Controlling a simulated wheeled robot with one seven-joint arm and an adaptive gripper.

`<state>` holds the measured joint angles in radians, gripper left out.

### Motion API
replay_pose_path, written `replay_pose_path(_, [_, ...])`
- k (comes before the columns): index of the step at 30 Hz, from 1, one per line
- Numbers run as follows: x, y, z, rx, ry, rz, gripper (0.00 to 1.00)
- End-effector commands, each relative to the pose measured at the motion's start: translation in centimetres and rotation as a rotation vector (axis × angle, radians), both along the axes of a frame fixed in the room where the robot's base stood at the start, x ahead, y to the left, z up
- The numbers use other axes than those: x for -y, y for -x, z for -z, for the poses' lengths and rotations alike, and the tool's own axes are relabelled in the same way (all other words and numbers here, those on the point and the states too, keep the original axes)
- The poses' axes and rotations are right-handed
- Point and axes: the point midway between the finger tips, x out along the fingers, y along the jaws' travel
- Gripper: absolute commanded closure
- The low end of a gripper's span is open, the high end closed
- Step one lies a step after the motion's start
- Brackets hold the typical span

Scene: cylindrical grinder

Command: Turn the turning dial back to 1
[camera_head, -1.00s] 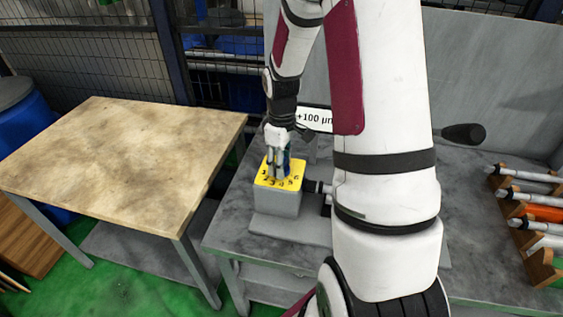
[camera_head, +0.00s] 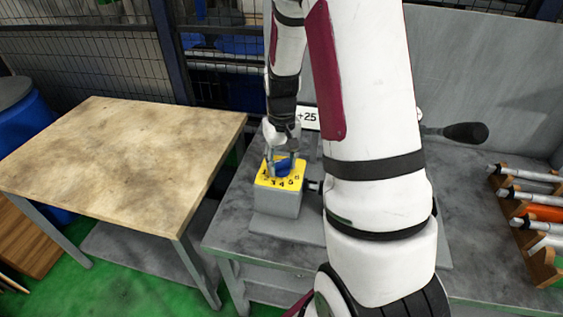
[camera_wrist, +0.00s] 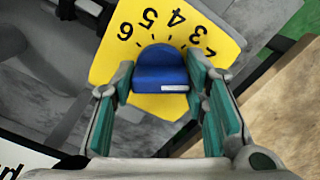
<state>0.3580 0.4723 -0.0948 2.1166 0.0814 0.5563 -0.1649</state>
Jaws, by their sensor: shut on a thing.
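The blue turning dial (camera_head: 284,167) sits on a yellow number plate (camera_head: 264,181) on top of a grey box (camera_head: 275,203). In the wrist view the dial (camera_wrist: 160,72) has a rounded top and a white strip on its near face. Numbers 2 to 6 show around it on the yellow plate (camera_wrist: 112,62); the 1 is not visible there. My gripper (camera_head: 283,163) points down at the dial. In the wrist view its fingers (camera_wrist: 161,80) stand on either side of the dial and are shut on it.
A white display (camera_head: 308,117) behind my arm reads +25, partly hidden. A black-knobbed lever (camera_head: 465,132) sticks out to the right. A wooden rack (camera_head: 545,177) with several tools stands at far right. The wooden table (camera_head: 120,150) at left is bare.

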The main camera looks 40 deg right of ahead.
Motion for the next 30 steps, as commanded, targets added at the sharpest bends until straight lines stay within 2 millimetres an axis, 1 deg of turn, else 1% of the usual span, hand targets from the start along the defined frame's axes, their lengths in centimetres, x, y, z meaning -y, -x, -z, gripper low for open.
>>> replay_pose_path(6, [-0.15,-0.06,0.03,0.000,-0.001,0.155,0.87])
replay_pose_path(13, [-0.17,-0.07,0.01,0.000,-0.001,0.262,0.87])
replay_pose_path(19, [-0.12,-0.05,0.00,0.000,-0.001,0.305,0.87])
replay_pose_path(30, [-0.11,-0.06,-0.01,0.000,-0.001,0.316,0.87])
